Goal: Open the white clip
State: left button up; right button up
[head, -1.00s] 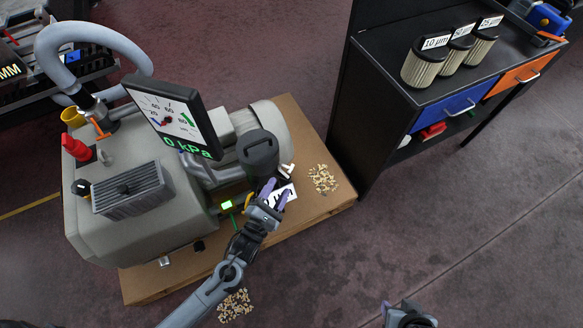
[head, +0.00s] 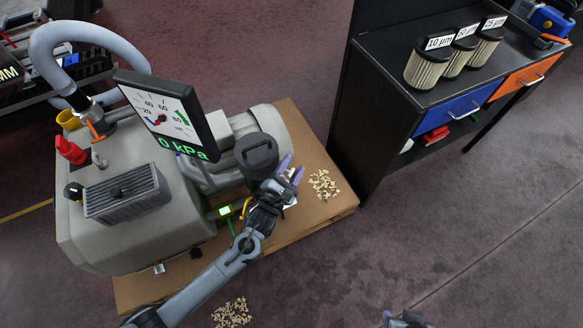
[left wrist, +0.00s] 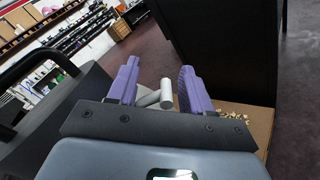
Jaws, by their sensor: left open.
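The white clip (left wrist: 166,94) shows in the left wrist view as a short white T-shaped handle between my two purple fingers. My left gripper (left wrist: 160,72) is open, with a finger on either side of the clip; I cannot tell whether either touches it. In the head view my left gripper (head: 291,169) is at the right side of the dark filter canister (head: 257,152), and its fingers mostly hide the clip. My right gripper (head: 404,320) only just shows at the bottom edge, cut off, so its jaws cannot be read.
The grey pump (head: 150,225) stands on a brown board (head: 330,205) with a pile of chips (head: 323,184). The gauge (head: 168,118) reads 0 kPa. A black cabinet (head: 390,90) with several filters on top stands at the right. The floor at lower right is clear.

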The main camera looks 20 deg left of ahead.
pick_arm(q)
jog(key=shift+f, duration=0.1)
grip_shut()
